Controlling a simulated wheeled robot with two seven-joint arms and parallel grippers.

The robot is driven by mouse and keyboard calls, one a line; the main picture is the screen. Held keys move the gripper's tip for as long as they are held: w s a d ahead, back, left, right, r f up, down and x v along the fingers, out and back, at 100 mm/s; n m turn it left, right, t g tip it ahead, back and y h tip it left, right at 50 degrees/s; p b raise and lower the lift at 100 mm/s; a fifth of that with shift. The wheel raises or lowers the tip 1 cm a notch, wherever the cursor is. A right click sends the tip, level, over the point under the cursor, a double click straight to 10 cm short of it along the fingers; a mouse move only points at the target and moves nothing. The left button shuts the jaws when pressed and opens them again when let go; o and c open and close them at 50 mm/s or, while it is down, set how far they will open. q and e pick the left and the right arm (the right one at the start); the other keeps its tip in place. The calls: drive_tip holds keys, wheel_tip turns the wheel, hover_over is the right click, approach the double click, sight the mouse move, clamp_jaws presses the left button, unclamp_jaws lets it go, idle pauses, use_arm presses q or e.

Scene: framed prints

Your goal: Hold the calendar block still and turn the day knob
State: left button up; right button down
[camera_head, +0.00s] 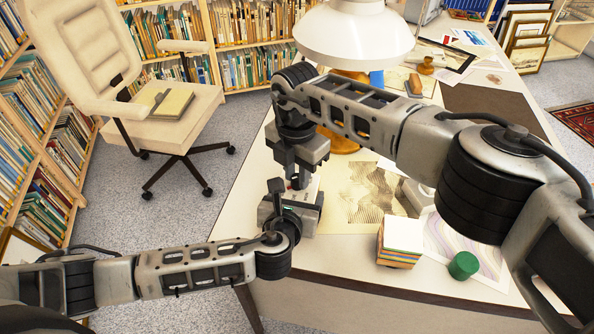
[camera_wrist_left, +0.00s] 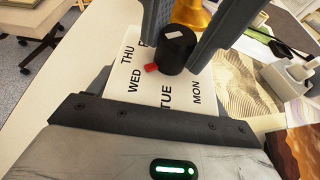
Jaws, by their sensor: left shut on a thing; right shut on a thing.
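The calendar block (camera_head: 313,190) stands near the left edge of the desk, largely hidden by my arms in the head view. In the left wrist view its white face (camera_wrist_left: 147,92) shows THU, WED, TUE and MON around a black day knob (camera_wrist_left: 176,55) with a white mark on top. A red pointer (camera_wrist_left: 151,68) sits beside the knob, toward WED. My left gripper (camera_head: 290,207) is low at the block and shut on it, its jaws at the block's sides. My right gripper (camera_head: 298,178) points down from above, its fingers on either side of the knob, shut on it.
A white lamp (camera_head: 352,38) with a wooden base stands behind my right arm. A paper stack (camera_head: 400,243) and a green cylinder (camera_head: 463,265) are at the front right of the desk (camera_head: 335,262). Prints lie around them. A chair (camera_head: 160,105) stands left of the desk.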

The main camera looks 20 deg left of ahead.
sight(297, 176)
use_arm(q)
drive_tip(key=shift+f, duration=0.1)
use_arm(e)
drive_tip(key=m, duration=0.7)
drive_tip(key=shift+w, duration=0.15)
use_arm(q)
drive_tip(key=shift+s, duration=0.1)
idle(0.4)
use_arm(e)
drive_tip(key=c, duration=1.2)
unclamp_jaws()
drive_tip(key=shift+r, duration=0.1)
wheel_tip(297, 176, up, 12)
use_arm(q)
drive_tip(key=o, duration=1.3)
drive_tip(key=shift+c, duration=0.2)
